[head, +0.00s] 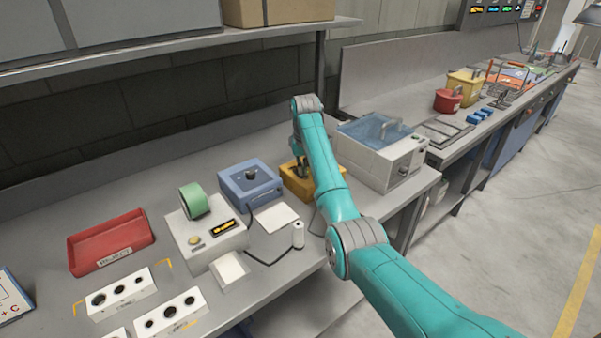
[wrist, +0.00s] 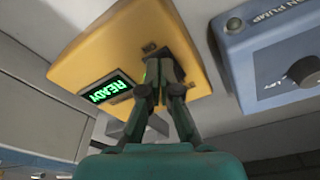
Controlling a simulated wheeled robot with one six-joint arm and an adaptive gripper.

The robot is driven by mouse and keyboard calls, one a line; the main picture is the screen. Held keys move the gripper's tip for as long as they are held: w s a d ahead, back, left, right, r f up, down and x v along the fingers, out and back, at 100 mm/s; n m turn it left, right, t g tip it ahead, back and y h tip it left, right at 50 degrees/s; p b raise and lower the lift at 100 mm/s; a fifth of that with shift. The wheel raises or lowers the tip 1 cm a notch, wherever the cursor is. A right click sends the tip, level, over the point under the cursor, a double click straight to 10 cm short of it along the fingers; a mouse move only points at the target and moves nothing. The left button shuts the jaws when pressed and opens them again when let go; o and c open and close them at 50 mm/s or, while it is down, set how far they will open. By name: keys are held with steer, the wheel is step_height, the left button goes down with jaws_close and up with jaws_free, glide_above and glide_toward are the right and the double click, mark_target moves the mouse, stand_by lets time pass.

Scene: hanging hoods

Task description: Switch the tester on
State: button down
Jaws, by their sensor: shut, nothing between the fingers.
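The tester appears to be the yellow box (head: 296,186) on the bench, partly hidden by my arm in the head view. In the wrist view the yellow box (wrist: 95,48) fills the upper left, and its small display (wrist: 107,91) is lit with green "READY" text. My gripper (wrist: 165,72) is shut and empty, with its fingertips over or against the top of the box, beside a small dark mark. In the head view my gripper (head: 301,166) is partly behind my arm.
A blue pump box (head: 250,186) with a dark knob stands just left of the tester. A white unit with a blue clear lid (head: 380,150) stands to the right. A white device with a green roll (head: 193,201) and a red reject tray (head: 110,243) are further left.

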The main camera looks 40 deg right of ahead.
steer(key=shift+r, duration=3.5)
